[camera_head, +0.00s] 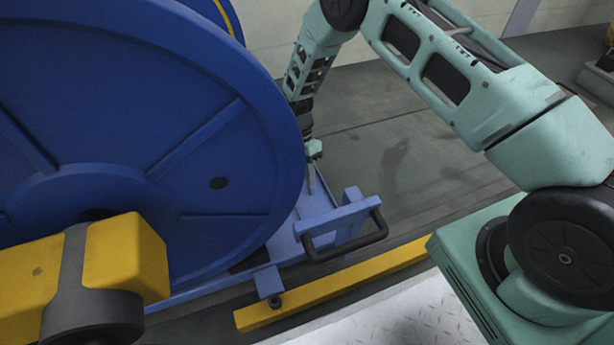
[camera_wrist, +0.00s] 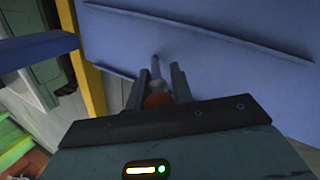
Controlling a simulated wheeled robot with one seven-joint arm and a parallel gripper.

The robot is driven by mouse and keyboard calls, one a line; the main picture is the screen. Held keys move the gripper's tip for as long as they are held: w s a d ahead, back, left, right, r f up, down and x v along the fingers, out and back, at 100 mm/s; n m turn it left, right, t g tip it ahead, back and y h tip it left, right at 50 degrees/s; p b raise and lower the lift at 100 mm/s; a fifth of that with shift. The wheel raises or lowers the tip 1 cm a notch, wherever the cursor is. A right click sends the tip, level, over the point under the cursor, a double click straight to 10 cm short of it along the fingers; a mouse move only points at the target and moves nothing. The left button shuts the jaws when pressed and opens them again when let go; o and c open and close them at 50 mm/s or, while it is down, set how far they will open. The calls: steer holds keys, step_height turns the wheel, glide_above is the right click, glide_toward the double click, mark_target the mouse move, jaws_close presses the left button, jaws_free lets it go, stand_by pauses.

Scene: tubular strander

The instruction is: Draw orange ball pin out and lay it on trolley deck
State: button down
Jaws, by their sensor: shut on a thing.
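The orange ball pin (camera_wrist: 158,99) is between my gripper's fingers (camera_wrist: 157,77) in the wrist view. My gripper is shut on its orange ball, and the thin grey shank points away toward a flat blue surface of the trolley deck (camera_wrist: 225,60). In the head view my gripper (camera_head: 313,150) is beside the right edge of the big blue reel, above the light-blue trolley (camera_head: 283,247). A thin shank hangs below it there; the orange ball is hidden. I cannot tell whether the shank's tip touches the deck.
The large blue reel (camera_head: 150,200) fills the left of the head view. A black handle (camera_head: 345,245) stands on the trolley's right end. A yellow beam (camera_head: 335,290) lies along the floor in front. Open grey floor (camera_head: 420,150) is behind and right.

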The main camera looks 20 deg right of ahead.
steer(key=shift+w, duration=0.1)
steer(key=c, duration=1.1)
jaws_free()
steer(key=shift+c, duration=0.2)
steer(key=p+v, duration=0.8)
steer(key=v, duration=0.9)
steer(key=shift+w, duration=0.15)
steer(key=shift+r, duration=0.1)
